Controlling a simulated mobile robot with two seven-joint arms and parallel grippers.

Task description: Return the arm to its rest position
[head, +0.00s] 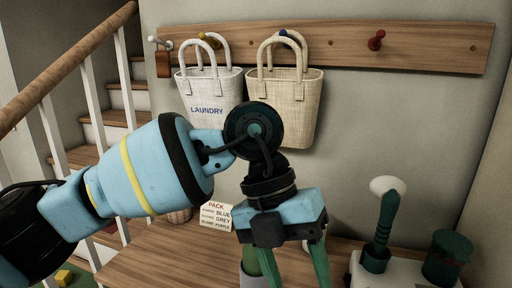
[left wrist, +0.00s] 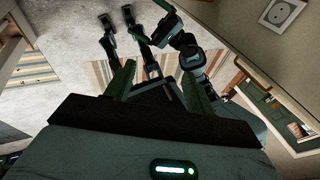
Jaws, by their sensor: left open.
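My left arm (head: 150,170) reaches in from the left in the head view, across the middle of the picture. Its left gripper (head: 296,275) points down over the wooden bench, with its green fingers spread and running to the bottom edge. The left wrist view also shows the left gripper (left wrist: 158,75) open, with nothing between the fingers.
A LAUNDRY bag (head: 205,92) and a beige bag (head: 305,95) hang from the peg rail (head: 440,45) behind the arm. A PACK card (head: 216,214) stands on the bench (head: 150,262). A stair rail (head: 75,50) is at left.

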